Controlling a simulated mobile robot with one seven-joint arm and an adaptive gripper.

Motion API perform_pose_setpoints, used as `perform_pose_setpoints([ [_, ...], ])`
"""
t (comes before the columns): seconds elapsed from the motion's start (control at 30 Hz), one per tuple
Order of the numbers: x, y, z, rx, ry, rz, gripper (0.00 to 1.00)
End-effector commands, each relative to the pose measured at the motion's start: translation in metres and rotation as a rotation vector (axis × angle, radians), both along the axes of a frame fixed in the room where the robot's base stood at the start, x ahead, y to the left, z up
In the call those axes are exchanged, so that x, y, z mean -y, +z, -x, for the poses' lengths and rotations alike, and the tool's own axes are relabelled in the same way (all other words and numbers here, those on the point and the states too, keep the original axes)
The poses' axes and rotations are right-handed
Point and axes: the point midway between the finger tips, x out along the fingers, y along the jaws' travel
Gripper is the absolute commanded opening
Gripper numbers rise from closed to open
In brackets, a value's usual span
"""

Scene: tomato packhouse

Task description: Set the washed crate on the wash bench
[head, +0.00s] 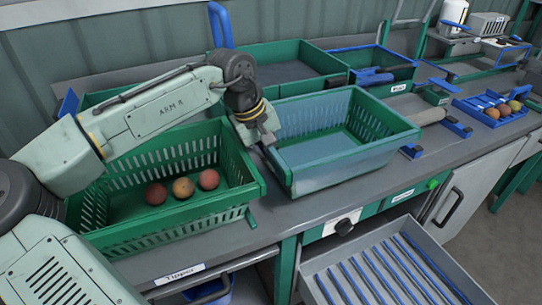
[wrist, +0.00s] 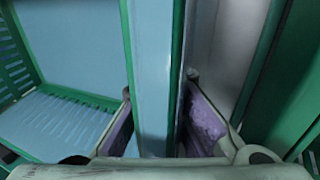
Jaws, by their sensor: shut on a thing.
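The washed crate (head: 345,155) has a green rim and slatted green sides, with pale blue, wet-looking inner faces. It is empty and stands upright at the middle of the head view. My gripper (head: 262,140) is shut on its left wall. In the wrist view the two jaws (wrist: 160,95) lie on either side of that crate wall (wrist: 155,50). The crate is at the front part of the grey bench (head: 280,215). I cannot tell whether its base touches the bench top.
A green crate (head: 170,222) with several tomatoes stands close on the left. A green basin (head: 290,62) and a blue-edged bin (head: 385,72) are behind. An open slatted tray (head: 390,268) juts out below.

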Motion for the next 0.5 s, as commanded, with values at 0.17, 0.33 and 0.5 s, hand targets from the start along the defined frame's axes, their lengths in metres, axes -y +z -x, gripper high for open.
perform_pose_setpoints([
  [0.17,0.0006,-0.0017,-0.0003,0.001,-0.001,0.003,0.00],
  [0.33,0.0007,-0.0043,-0.0003,0.002,-0.001,0.002,0.00],
  [0.5,0.0006,-0.0068,-0.0004,0.002,-0.001,0.002,0.00],
])
